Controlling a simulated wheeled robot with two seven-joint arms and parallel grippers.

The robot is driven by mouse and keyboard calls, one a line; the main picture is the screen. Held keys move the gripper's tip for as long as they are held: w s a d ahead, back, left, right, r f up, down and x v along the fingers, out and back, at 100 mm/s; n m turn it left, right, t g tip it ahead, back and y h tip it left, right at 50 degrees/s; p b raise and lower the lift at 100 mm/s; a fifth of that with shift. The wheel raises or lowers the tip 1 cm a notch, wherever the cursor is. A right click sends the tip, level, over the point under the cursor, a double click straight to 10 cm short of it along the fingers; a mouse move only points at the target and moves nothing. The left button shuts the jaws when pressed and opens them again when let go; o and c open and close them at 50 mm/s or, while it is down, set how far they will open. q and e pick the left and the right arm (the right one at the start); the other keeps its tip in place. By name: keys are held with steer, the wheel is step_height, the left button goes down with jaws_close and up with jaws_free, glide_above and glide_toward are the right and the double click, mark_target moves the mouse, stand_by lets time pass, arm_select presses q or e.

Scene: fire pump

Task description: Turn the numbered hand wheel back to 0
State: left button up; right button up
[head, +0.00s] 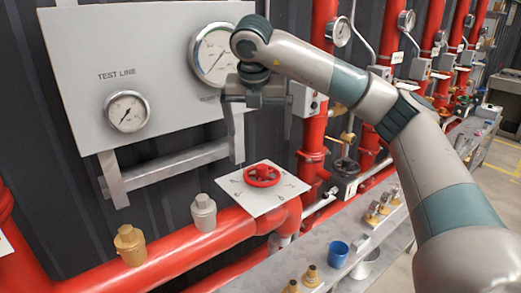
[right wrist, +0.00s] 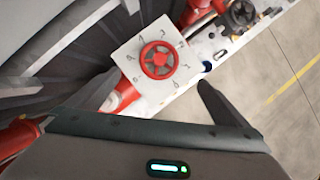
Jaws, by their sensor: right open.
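The red hand wheel (head: 262,176) sits on a white square plate (head: 283,204) with small dark marks around it, above the red pipe. The wheel also shows in the right wrist view (right wrist: 158,60), near the top centre, with its plate (right wrist: 122,58). The marks are too small to read surely, and I cannot tell which number the wheel points to. My right gripper (head: 262,142) is open and empty, pointing down above the wheel and apart from it. In its wrist view the two fingers stand either side of the wheel. My left gripper is not in view.
A grey TEST LINE panel (head: 85,65) with two gauges stands behind, with a metal bracket (head: 170,163) below. Grey (head: 203,212) and brass (head: 130,243) fittings rise from the red pipe at left. A blue cup (head: 338,254) and several brass parts stand on the bench at right.

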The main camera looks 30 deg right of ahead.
steer(key=f, duration=0.1)
steer(key=p, duration=0.2)
glide_toward(262, 166)
steer(key=p+x, duration=0.3)
steer(key=x, duration=0.7)
steer(key=shift+f+p, duration=0.1)
steer(key=shift+p, duration=0.2)
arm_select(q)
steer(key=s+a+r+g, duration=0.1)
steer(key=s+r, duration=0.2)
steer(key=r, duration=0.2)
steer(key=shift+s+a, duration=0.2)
arm_select(e)
steer(key=shift+c, duration=0.3)
